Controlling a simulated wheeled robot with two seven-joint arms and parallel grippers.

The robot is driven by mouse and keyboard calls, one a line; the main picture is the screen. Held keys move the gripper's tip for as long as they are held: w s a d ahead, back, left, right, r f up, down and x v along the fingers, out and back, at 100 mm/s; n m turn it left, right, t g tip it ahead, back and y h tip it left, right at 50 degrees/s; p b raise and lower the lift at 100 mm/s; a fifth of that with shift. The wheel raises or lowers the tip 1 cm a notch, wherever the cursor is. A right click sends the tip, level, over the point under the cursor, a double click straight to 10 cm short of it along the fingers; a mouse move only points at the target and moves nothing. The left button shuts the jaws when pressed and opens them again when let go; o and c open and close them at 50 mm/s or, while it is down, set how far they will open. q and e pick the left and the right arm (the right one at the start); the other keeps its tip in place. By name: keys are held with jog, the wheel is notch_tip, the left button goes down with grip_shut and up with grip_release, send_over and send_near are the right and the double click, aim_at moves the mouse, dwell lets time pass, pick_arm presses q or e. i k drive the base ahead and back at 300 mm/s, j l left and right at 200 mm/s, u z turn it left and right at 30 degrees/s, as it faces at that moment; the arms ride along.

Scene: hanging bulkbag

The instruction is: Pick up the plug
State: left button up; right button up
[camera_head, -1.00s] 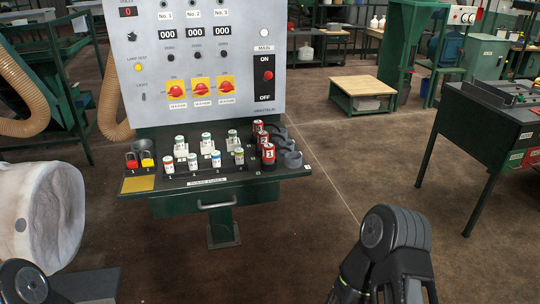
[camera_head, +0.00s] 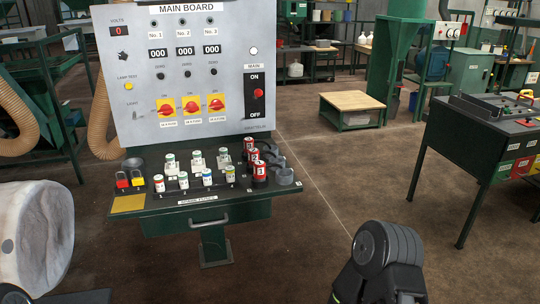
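Several red-and-black numbered cylinders, which look like plugs, stand in a row at the right of the board's dark shelf; the nearest red cylinder (camera_head: 260,174) is upright. Grey ring-shaped holders (camera_head: 284,177) sit just right of them. Several white fuse-like cylinders (camera_head: 207,177) stand left of them on the shelf. I cannot tell which single item is the plug. My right arm comes in at the bottom right, well short of the shelf; its fingers are below the frame. Only a sliver of my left arm shows at the bottom left corner, without its gripper.
The main board (camera_head: 183,70) rises behind the shelf (camera_head: 140,185), with a drawer below. A white bulk bag (camera_head: 35,235) hangs at the left. A dark table (camera_head: 470,145) stands at the right. The floor between is clear.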

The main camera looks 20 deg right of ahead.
aim_at(259, 166)
jog(key=z, duration=1.25)
jog(key=i+j, duration=0.15)
jog(key=i, duration=0.3)
jog(key=i+j, duration=0.15)
jog(key=i, duration=0.35)
